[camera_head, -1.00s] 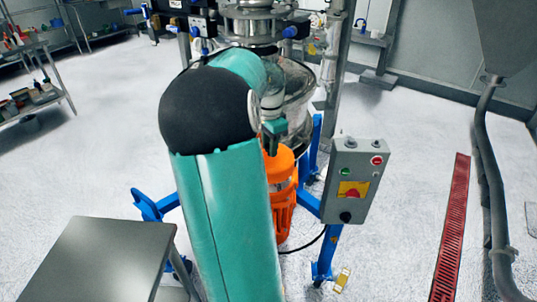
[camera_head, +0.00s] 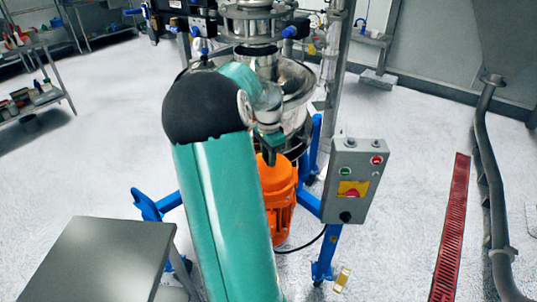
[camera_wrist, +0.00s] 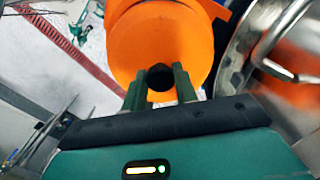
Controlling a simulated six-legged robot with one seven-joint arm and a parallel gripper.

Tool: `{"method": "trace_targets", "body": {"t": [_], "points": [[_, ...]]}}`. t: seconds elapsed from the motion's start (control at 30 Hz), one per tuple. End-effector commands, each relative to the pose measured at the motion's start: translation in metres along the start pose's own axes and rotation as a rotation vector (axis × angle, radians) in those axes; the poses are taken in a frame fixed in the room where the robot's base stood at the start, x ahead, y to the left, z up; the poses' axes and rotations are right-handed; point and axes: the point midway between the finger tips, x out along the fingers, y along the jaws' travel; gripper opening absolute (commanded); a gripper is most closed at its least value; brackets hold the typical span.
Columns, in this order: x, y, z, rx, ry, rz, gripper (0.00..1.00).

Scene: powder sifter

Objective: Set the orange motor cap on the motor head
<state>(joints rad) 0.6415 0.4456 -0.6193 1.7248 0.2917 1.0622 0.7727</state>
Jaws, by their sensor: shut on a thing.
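The orange motor cap (camera_wrist: 150,38) fills the top middle of the wrist view. Its black knob (camera_wrist: 160,78) is between the green fingers of my gripper (camera_wrist: 160,86), which are shut on it. In the head view the cap (camera_head: 277,173) is at the top of the orange motor (camera_head: 282,212), with no clear gap between them. The motor head itself is hidden under the cap. My fingers are over the cap, partly hidden by my arm, which also covers the left side of cap and motor.
A steel sifter bowl (camera_head: 312,90) stands close behind the cap; steel also shows at right in the wrist view. A grey control box (camera_head: 352,182) and blue frame legs (camera_head: 325,255) are close on the right. A steel table (camera_head: 100,262) stands front left.

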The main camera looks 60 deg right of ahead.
Motion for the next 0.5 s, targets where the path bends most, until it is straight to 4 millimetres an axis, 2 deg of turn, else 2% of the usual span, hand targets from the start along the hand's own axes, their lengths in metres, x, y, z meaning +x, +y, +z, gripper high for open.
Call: {"method": "trace_targets", "body": {"t": [0.27, 0.3, 0.4, 0.5], "points": [[0.0048, 0.0000, 0.0000, 0.000, 0.000, -0.001, 0.00], [0.0052, 0.0002, 0.0001, 0.000, -0.001, 0.000, 0.35], [0.0052, 0.0002, 0.0001, 0.000, -0.001, 0.000, 0.51], [0.0052, 0.0002, 0.0001, 0.000, -0.001, 0.001, 0.51]]}}
